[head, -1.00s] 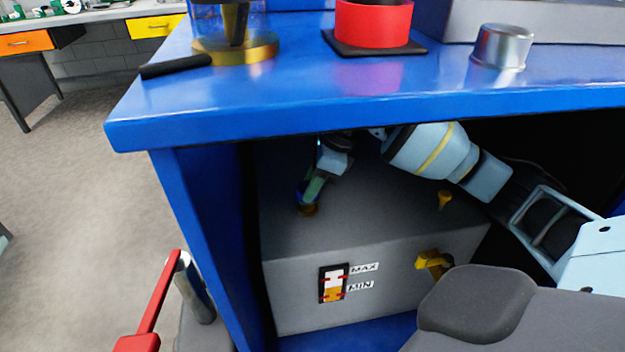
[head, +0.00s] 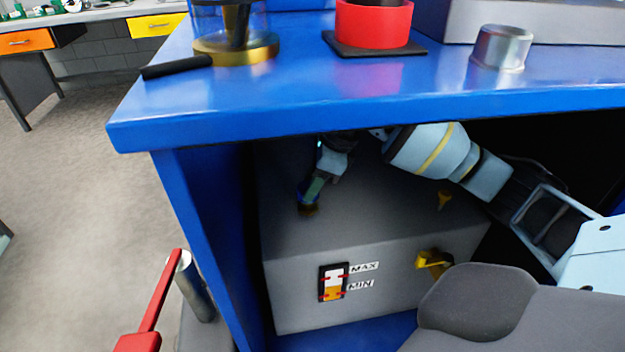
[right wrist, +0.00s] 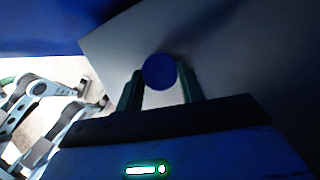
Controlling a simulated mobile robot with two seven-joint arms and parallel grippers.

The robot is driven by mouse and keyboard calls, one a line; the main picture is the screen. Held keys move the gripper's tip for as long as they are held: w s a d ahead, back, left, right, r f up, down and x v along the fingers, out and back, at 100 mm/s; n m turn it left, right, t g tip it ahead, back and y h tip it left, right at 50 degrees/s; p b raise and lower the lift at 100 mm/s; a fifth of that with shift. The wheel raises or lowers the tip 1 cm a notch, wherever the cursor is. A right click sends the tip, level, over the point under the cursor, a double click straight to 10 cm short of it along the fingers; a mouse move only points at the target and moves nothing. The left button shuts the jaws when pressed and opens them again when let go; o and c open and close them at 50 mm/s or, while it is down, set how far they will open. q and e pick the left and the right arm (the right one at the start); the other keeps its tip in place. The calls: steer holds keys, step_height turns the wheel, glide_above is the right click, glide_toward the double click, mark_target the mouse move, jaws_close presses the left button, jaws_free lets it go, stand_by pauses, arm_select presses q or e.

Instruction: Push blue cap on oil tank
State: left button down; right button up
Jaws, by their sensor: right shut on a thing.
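The grey oil tank (head: 375,242) stands inside the blue bench, with a MAX/MIN level gauge (head: 333,283) on its front. My right gripper (head: 308,195) reaches in under the bench top to the tank's upper face, near its left side. It is shut on the blue cap (head: 302,192), which looks to sit over a dark yellowish neck (head: 308,210). In the right wrist view the round blue cap (right wrist: 160,71) lies between the two fingers (right wrist: 161,85). Whether the cap is fully seated cannot be told. My left gripper is not in view.
The blue bench top (head: 400,97) overhangs my right arm, and the bench's left side panel (head: 205,235) is close to the gripper. A yellow tap (head: 433,260) and a small yellow fitting (head: 443,200) are on the tank's right. A red lever (head: 160,300) stands at the lower left.

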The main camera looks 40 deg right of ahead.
steer(key=shift+f+b, duration=0.3)
steer(key=shift+f, duration=0.4)
steer(key=shift+f+b, duration=0.35)
steer(key=shift+f, duration=0.45)
steer(key=o, duration=1)
